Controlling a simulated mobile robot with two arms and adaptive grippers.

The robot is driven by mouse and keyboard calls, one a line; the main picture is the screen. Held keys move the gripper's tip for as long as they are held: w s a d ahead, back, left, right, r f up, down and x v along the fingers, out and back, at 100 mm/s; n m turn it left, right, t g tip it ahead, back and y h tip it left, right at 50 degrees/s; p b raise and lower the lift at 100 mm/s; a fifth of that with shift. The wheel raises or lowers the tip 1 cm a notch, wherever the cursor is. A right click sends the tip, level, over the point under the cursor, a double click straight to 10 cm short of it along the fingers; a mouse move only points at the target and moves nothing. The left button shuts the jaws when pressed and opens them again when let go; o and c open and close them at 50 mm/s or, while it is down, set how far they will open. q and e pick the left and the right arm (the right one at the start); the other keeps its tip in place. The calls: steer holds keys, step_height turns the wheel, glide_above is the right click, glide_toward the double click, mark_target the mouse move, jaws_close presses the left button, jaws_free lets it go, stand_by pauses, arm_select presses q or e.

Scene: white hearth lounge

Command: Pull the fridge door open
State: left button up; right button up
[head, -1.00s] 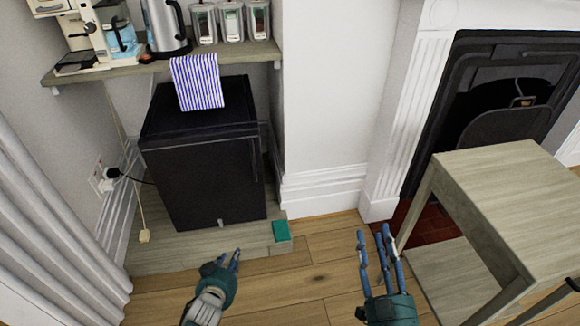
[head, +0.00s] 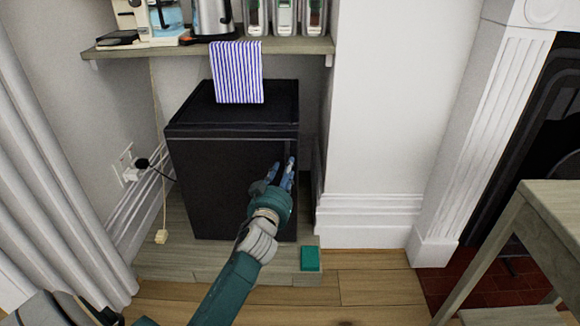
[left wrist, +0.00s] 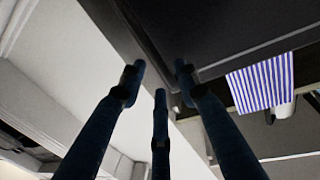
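The black fridge (head: 220,185) stands on a low wooden plinth below a shelf, its door facing me and looking shut. My left gripper (head: 286,166) is in front of the door, at its right edge, about halfway up. In the left wrist view, the fingers (left wrist: 160,85) are spread apart and point up along the fridge's edge, with the dark fridge (left wrist: 225,30) at upper right. Nothing shows between them. Whether a finger touches the door or a handle I cannot tell. My right gripper is out of view.
A striped cloth (head: 238,72) hangs over the shelf (head: 290,46) above the fridge. A green block (head: 310,259) lies at the plinth's right end. A wooden table (head: 550,215) stands at right. A cord and plug (head: 143,163) are at left.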

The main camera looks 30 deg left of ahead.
arm_select(q)
steer(key=shift+b+x, duration=0.5)
steer(key=shift+x, duration=1.8)
steer(key=shift+c, duration=0.3)
jaws_close()
